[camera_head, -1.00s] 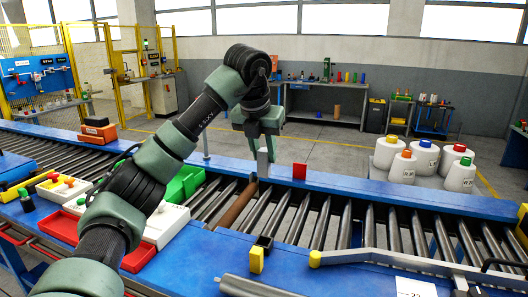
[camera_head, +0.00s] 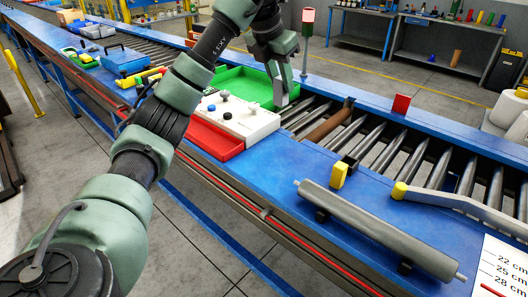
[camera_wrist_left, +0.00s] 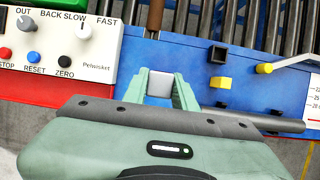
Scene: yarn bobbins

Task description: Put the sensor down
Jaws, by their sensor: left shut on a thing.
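My left gripper (camera_head: 283,88) is shut on a pale grey block, which I take to be the sensor (camera_head: 281,98). In the head view it overlaps the right end of the green tray, left of the brown roller. The left wrist view shows my left gripper's fingers (camera_wrist_left: 160,90) on both sides of the grey block (camera_wrist_left: 160,84), with the blue bench top behind it. The gap between block and surface cannot be judged. My right gripper is not in view.
A white control box (camera_head: 236,117) with knobs stands beside a red tray (camera_head: 213,141) and a green tray (camera_head: 240,84). A brown roller (camera_head: 328,123) lies among grey rollers. A yellow block (camera_head: 338,175) and a long grey roller (camera_head: 375,229) are on the blue bench (camera_head: 265,174).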

